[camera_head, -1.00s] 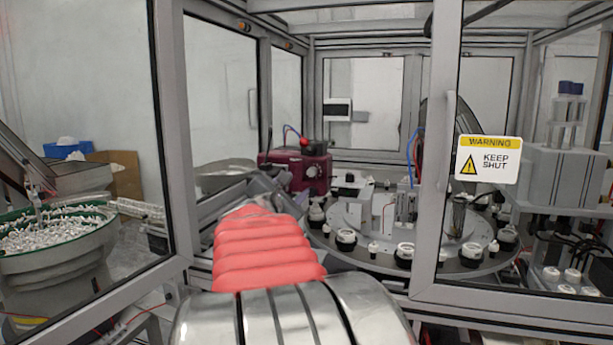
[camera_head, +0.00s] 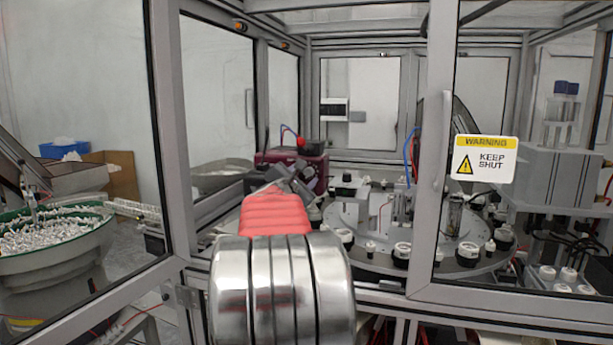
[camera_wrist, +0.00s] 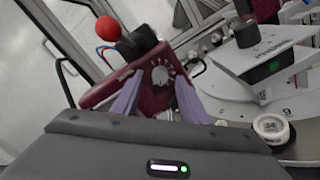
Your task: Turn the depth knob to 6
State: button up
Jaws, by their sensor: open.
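A maroon box (camera_head: 270,157) stands inside the cell at the back, partly hidden by my arm in the head view. In the wrist view the maroon box (camera_wrist: 112,90) is tilted, and the pale depth knob (camera_wrist: 160,75) with marks around it shows on its face. The marks are too small to read. My gripper (camera_wrist: 158,98) is open and empty; its two purple-grey fingers frame the knob on either side in the picture, with no contact visible. In the head view my gripper (camera_head: 291,178) is in front of the box, and the knob is hidden.
A red ball (camera_wrist: 108,28) on a dark part sits above the box. A round table (camera_head: 375,262) with several white caps lies to the right. A cell frame post (camera_head: 434,150) with a warning sign (camera_head: 485,158) stands right of my arm.

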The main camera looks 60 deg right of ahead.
jog(key=shift+w+d, duration=0.1)
jog(key=shift+d, duration=0.55)
